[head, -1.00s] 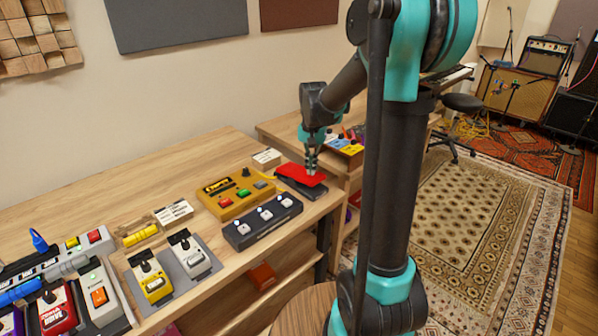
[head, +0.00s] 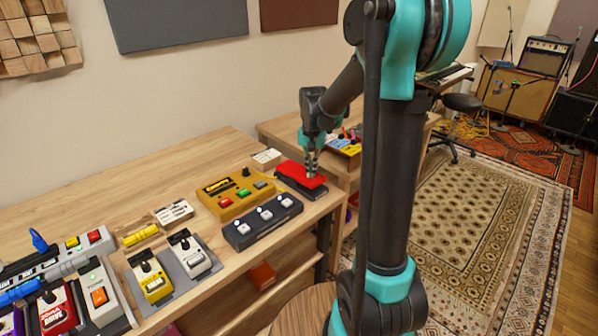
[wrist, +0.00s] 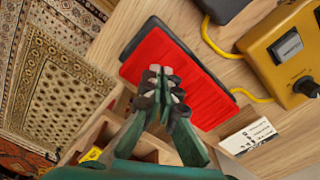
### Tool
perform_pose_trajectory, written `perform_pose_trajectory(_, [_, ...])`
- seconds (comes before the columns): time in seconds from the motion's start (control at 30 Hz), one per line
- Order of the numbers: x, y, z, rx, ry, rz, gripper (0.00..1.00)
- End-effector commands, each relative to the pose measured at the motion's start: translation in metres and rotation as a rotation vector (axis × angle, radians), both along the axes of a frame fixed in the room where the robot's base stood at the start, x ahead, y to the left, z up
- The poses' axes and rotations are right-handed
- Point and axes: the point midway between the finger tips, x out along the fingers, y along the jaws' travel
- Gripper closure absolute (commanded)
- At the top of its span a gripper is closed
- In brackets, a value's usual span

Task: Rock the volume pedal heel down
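The volume pedal has a red treadle (head: 297,173) on a black base (head: 291,184). It sits at the right end of the wooden desk in the head view. In the wrist view the red treadle (wrist: 190,85) fills the middle, with a black edge showing along its side. My gripper (head: 312,175) is over the pedal's near right end, pointing down, with its fingertips at or very near the red surface. In the wrist view my gripper (wrist: 161,72) has its fingers together with nothing between them. I cannot tell for sure whether the tips press on the treadle.
A mustard pedal box (head: 236,196) and a dark three-switch pedal (head: 263,221) stand left of the volume pedal. A yellow cable (wrist: 216,46) and a white label block (wrist: 247,136) lie close to it. The desk edge is just beyond its near side.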

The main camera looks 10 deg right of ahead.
Motion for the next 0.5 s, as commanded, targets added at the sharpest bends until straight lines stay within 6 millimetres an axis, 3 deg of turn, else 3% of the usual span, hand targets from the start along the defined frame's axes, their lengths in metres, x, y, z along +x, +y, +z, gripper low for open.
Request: perform_pose_trajectory(0.5, [0.0005, 0.0001, -0.0074, 0.001, -0.001, 0.0, 1.0])
